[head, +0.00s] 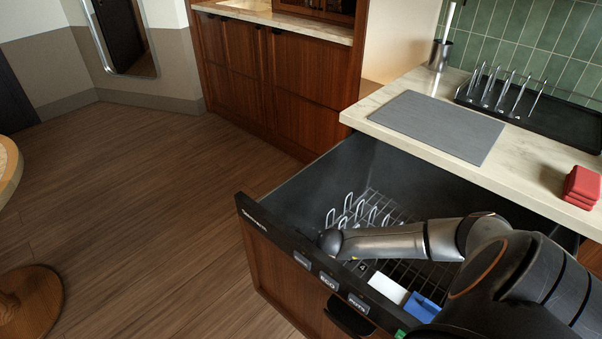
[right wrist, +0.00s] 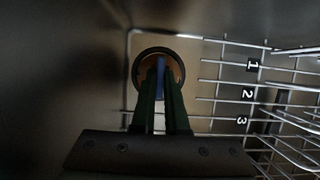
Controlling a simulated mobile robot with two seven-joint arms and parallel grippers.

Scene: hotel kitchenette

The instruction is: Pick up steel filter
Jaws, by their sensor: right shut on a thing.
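In the right wrist view, the steel filter (right wrist: 160,50) shows as a small round piece with a dark rim and a brownish inside, seen end-on. My right gripper (right wrist: 160,72) is shut on it, with both dark fingers close together at the ring. A narrow blue strip shows between the fingers. In the head view, my right arm reaches over the open drawer (head: 300,187); the gripper and the filter are hidden there behind the arm and the drawer front. My left gripper is in neither view.
A wire rack (head: 385,203) with upright loops lies in the drawer; its numbered slots (right wrist: 250,92) show in the wrist view. White and blue pieces (head: 422,307) sit near the drawer front. The counter holds a grey board (head: 437,125), a black drying rack (head: 545,115) and red boxes (head: 581,187).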

